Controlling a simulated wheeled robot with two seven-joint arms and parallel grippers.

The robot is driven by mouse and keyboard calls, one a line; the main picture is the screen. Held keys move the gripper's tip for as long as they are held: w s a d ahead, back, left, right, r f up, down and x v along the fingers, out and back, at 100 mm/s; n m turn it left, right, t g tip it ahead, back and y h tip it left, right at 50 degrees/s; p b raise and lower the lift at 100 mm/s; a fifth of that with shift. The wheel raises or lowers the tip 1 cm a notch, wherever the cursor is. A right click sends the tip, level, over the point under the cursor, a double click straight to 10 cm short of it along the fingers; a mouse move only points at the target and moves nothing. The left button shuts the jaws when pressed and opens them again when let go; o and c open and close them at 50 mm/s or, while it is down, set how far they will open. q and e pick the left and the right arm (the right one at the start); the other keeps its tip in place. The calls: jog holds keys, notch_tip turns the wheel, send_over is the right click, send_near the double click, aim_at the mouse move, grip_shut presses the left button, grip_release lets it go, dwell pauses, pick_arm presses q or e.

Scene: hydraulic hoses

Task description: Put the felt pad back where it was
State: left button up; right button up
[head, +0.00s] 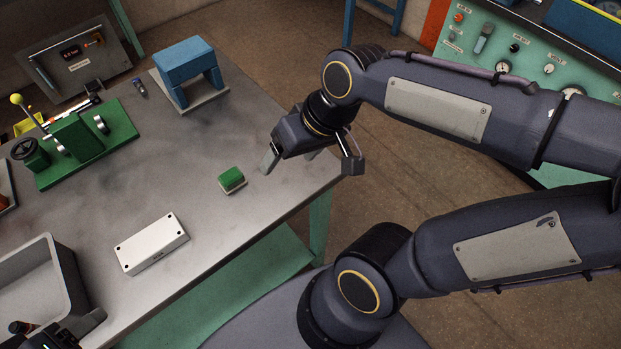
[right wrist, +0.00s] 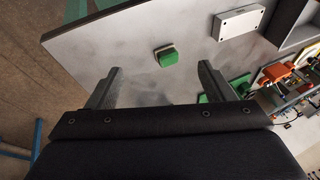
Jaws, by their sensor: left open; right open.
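A small green block with a pale underside, which looks like the felt pad (head: 232,179), lies on the grey workbench (head: 185,205) near its right edge. In the right wrist view the felt pad (right wrist: 167,56) shows ahead of the fingertips, between their lines. My right gripper (head: 308,164) is open and empty, at the bench's right edge, to the right of the pad and apart from it. Its two fingers also show in the right wrist view (right wrist: 159,70). My left gripper (head: 56,326) is only partly in view at the bottom left corner, beside a grey bin.
A white box (head: 151,244) lies in front of the pad. The grey bin (head: 65,270) stands at the left. A green fixture (head: 80,145) and a blue stand (head: 188,70) are farther back. The bench around the pad is clear.

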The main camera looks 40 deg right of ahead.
jog(key=shift+t, duration=0.9)
jog(key=s, duration=0.2)
jog(key=s+f, duration=0.1)
jog(key=s, duration=0.2)
jog(key=shift+s+a+f, duration=0.15)
jog(key=shift+s+f, duration=0.05)
jog(key=shift+s, duration=0.15)
